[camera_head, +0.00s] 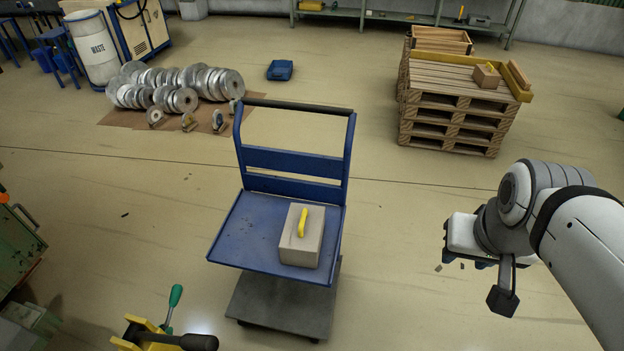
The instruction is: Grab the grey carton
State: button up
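A grey-beige carton (299,248) sits upright on the blue top deck of a trolley (241,232), right of the deck's middle and near its front edge. A small yellow piece (302,222) lies on or is fixed to the carton's top; I cannot tell which. My gripper (472,263) is at the right of the view, apart from the carton and to its right. Its fingers are mostly hidden by its own body and the wrist, so their opening does not show. Nothing is visibly held.
The trolley's push handle (296,106) rises behind the carton. Stacked pallets (452,112) stand at the back right. Metal coils (186,88) lie at the back left. A yellow machine part with a green-knobbed lever (174,296) is at the front left. Floor between trolley and arm is clear.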

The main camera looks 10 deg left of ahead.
aim_at(299, 246)
jog(key=u, duration=0.15)
jog(key=i, duration=0.65)
jog(key=u, duration=0.55)
jog(key=k, duration=0.85)
jog(key=u, duration=0.2)
jog(key=i, duration=0.85)
jog(key=z, duration=0.1)
